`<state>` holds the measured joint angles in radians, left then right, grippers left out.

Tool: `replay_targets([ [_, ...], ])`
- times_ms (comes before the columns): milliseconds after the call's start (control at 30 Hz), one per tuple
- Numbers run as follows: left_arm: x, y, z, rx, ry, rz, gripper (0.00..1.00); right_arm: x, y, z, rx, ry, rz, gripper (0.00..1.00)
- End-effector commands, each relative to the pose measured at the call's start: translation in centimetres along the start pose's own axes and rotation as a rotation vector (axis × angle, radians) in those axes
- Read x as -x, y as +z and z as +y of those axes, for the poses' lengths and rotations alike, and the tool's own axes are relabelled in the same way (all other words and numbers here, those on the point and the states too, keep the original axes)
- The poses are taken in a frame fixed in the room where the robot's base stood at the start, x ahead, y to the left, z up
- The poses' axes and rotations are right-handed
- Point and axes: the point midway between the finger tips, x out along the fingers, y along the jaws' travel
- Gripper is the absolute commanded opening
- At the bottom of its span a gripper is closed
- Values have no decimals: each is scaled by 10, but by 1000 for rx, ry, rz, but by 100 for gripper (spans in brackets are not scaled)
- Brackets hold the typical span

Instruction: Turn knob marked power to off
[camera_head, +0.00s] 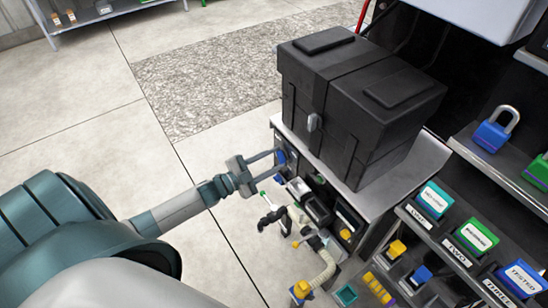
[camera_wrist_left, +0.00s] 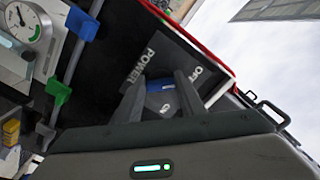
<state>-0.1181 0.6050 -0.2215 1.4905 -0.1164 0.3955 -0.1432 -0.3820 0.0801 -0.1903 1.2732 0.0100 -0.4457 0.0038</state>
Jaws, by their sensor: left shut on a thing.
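The blue power knob (camera_head: 281,157) sits on the dark front panel of the cabinet in the head view. My left gripper (camera_head: 277,161) reaches it from the left, a finger on each side. In the left wrist view the knob (camera_wrist_left: 160,86) shows between the two fingers of my left gripper (camera_wrist_left: 159,94), which is shut on it. The dark panel (camera_wrist_left: 182,50) carries the words POWER, OFF and ON. OFF is at the upper right and ON is below the knob. The fingers partly hide the knob, and I cannot tell which mark it points to. My right gripper is not in view.
A black case (camera_head: 360,100) stands on the cabinet top (camera_head: 405,172). Hoses and valve fittings (camera_head: 318,262) stick out below the panel. Shelves at right hold padlocks (camera_head: 492,133) and labelled blocks (camera_head: 470,236). The wrist view shows a gauge (camera_wrist_left: 24,22) and coloured levers (camera_wrist_left: 58,92).

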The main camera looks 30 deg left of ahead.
Motion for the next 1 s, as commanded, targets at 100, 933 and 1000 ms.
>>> replay_targets([
  [100, 0, 1, 0, 24, 1, -2, 14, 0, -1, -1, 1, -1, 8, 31],
  [933, 0, 0, 0, 35, 0, -1, 55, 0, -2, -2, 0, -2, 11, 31],
  [1000, 2, 0, 1, 34, 0, -1, 55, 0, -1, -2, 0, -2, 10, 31],
])
